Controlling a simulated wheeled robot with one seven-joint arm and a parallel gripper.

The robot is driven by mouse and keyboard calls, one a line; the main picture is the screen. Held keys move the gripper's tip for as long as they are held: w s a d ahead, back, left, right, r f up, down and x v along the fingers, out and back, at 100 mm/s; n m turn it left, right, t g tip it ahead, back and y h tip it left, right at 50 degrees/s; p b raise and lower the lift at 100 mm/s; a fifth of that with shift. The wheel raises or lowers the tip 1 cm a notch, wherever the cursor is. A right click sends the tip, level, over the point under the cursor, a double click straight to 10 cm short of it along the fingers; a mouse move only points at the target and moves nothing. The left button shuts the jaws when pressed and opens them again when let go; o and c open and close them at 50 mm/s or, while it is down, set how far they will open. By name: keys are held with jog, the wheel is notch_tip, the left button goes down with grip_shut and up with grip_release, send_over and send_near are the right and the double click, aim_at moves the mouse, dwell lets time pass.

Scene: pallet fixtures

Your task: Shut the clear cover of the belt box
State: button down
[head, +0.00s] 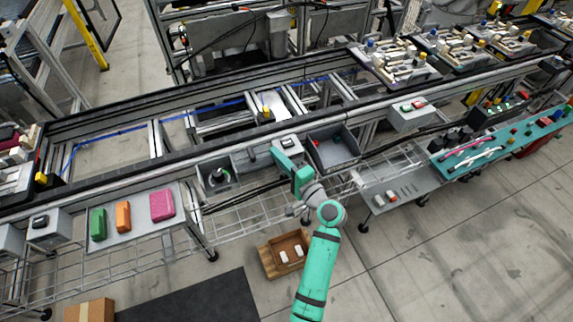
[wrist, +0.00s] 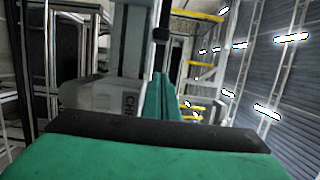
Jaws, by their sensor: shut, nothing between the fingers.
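A small pale box (head: 288,143) with a dark patch on its top is mounted on the near rail of the conveyor, at the middle of the head view. It may be the belt box. I cannot make out a clear cover or its angle at this size. My gripper (head: 281,157) is at the near side of this box, close to its front face. It is shut and holds nothing. Whether it touches the box cannot be told.
An open grey bin (head: 334,152) sits just right of the box, and another bin (head: 219,177) with a dark item sits left. A button box (head: 410,115) is farther right. A tray (head: 132,220) holds coloured blocks. A wooden crate (head: 268,262) stands on the floor.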

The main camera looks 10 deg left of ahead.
aim_at(264, 161)
jog(key=a, duration=0.3)
jog(key=shift+s+a, duration=0.15)
jog(key=shift+s, duration=0.2)
jog(key=shift+s+a, duration=0.35)
jog(key=shift+a, duration=0.2)
